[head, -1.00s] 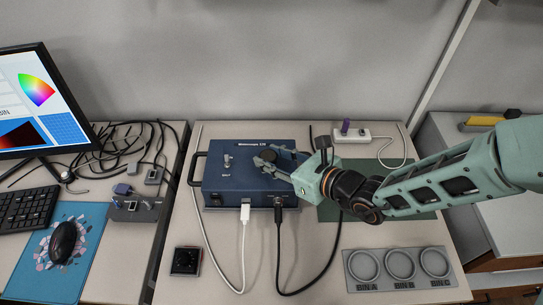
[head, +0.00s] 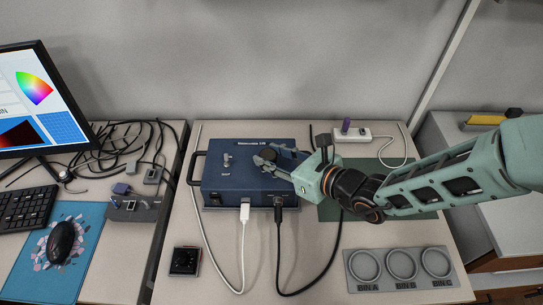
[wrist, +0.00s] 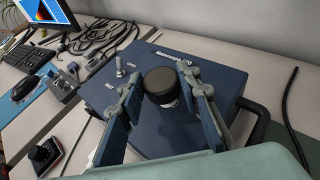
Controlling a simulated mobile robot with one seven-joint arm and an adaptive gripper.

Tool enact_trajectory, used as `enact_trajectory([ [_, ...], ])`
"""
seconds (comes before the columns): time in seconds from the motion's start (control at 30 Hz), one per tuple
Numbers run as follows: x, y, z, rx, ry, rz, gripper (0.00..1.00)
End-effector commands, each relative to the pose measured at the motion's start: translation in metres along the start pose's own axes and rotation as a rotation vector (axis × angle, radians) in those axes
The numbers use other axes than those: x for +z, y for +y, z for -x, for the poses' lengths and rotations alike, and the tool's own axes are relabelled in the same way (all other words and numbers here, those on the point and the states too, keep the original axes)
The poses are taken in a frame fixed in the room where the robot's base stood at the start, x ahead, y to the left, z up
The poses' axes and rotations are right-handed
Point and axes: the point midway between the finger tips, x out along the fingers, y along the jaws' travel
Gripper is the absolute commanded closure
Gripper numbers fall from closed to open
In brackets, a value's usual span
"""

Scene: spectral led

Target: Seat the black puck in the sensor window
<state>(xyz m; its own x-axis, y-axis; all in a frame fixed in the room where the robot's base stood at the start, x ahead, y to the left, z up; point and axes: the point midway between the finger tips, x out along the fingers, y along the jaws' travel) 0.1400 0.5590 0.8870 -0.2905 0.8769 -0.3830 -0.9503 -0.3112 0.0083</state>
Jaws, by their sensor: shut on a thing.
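The black puck (wrist: 161,84) is a short dark cylinder held between the two fingers of my gripper (wrist: 160,90) in the wrist view. In the head view the puck (head: 279,154) shows at the tips of my gripper (head: 273,158), over the right part of the top of the blue instrument box (head: 228,175). A light ring or rim shows just under the puck's near edge in the wrist view. The sensor window is hidden below the puck, and I cannot tell whether the puck touches the box.
A toggle switch (head: 227,158) stands on the box top, left of my gripper. A white cable (head: 244,225) and a black cable (head: 279,235) leave the box front. A grey tray with bins (head: 400,268) and a small black device (head: 186,260) lie nearer. A power strip (head: 352,134) lies behind.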

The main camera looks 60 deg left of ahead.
Motion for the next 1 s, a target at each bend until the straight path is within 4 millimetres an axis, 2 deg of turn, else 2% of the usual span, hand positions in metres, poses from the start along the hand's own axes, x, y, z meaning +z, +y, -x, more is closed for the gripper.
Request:
enact_trajectory([
  [0.53,-0.017,0.0,-0.007,0.001,0.0,-0.001,0.94],
  [1.0,-0.015,0.0,-0.006,0.002,0.002,-0.006,0.94],
])
